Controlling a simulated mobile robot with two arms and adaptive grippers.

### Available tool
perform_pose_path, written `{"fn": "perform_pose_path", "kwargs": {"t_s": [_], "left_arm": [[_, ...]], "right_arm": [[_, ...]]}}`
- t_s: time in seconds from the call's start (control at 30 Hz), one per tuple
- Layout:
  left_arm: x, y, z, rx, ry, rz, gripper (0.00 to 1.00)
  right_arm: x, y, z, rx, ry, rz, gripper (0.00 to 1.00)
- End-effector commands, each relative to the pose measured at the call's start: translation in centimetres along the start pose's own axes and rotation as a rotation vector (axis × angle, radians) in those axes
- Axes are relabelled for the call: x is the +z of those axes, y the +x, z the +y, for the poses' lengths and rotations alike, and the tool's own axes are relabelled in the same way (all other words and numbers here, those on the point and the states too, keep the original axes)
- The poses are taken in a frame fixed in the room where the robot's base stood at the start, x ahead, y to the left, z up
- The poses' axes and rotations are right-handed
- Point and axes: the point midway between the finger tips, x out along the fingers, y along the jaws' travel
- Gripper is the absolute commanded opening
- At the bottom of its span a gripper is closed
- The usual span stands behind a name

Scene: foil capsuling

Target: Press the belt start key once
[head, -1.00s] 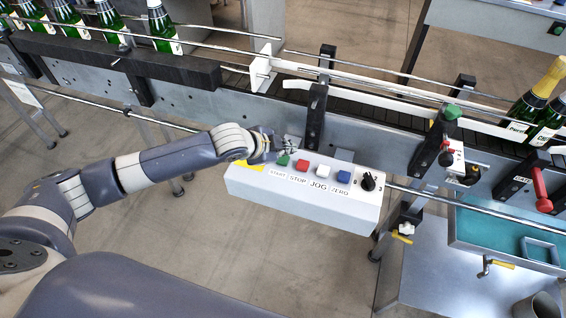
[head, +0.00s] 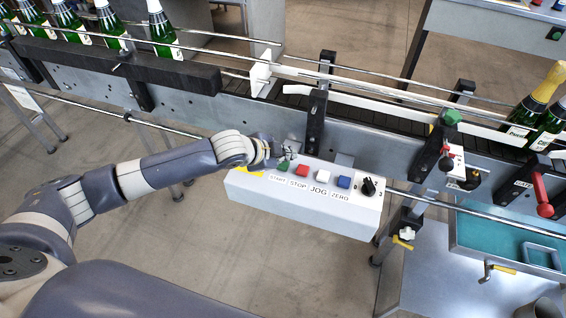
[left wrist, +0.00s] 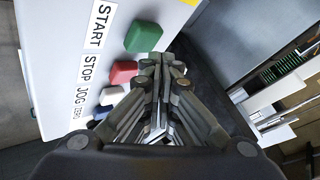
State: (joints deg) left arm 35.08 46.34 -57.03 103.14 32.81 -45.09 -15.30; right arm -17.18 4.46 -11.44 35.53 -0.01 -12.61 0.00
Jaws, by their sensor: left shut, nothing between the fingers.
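The control box (head: 300,206) hangs on the front of the conveyor. The green start key (head: 283,164) is the leftmost in its row of keys, above the START label. It also shows in the left wrist view as a green block (left wrist: 143,36). My left gripper (head: 289,152) is just behind and above the green key. Its fingers are closed together and empty. In the left wrist view the fingertips (left wrist: 164,59) lie close beside the green key; I cannot tell whether they touch it. My right gripper is not in view.
A red STOP key (head: 302,171), white JOG key (head: 322,181) and blue ZERO key (head: 343,182) sit to the right, then a black dial (head: 368,187). The conveyor rail (head: 390,200) runs behind. Green bottles (head: 160,28) stand on the belt at left.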

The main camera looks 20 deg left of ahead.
Motion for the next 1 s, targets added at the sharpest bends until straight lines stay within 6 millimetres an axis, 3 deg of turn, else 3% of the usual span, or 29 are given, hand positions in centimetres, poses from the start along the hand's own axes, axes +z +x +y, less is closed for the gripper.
{"fn": "perform_pose_path", "kwargs": {"t_s": [1.0], "left_arm": [[0.41, 0.57, 0.43, 0.000, 0.000, 0.000, 0.00]], "right_arm": [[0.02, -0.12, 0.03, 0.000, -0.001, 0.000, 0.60]]}}
